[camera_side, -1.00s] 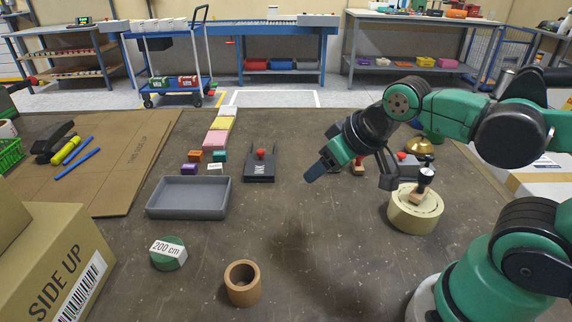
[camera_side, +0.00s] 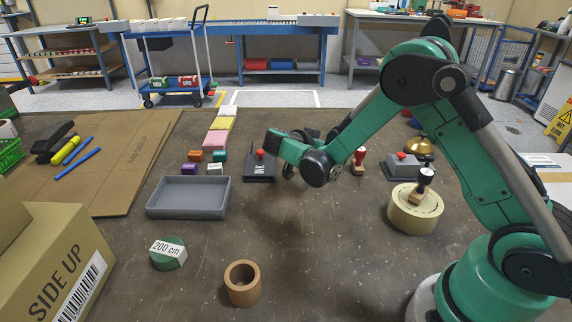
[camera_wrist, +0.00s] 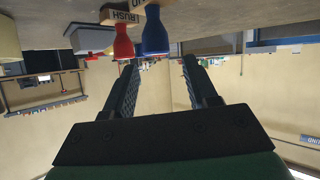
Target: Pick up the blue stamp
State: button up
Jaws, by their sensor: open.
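The blue stamp (camera_wrist: 154,35) has a blue handle and a light wooden base. In the wrist view, which is upside down, it hangs from the upper edge between the lines of my fingers, beyond the tips. A red stamp (camera_wrist: 123,38) is close beside it on the left, with lettering on its base. My gripper (camera_wrist: 162,66) is open, with nothing between its fingers. In the side view the red stamp (camera_side: 359,157) stands right of my wrist. My arm covers the area beside it, and I cannot make out the blue stamp clearly there.
A grey device with a red knob (camera_side: 403,164) and a tape roll (camera_side: 415,214) carrying a black-handled stamp stand right. A grey tray (camera_side: 188,202) is left; a brown cup (camera_side: 242,285) stands in front. Mid-table is clear.

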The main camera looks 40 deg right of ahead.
jog(key=shift+d+f+m+g+h, duration=0.3)
jog(key=shift+f+m+h, duration=0.1)
jog(key=shift+f+m, duration=0.25)
jog(key=shift+s+d+f, duration=0.1)
jog(key=shift+d, duration=0.15)
jog(key=shift+x, duration=2.55)
grip_shut()
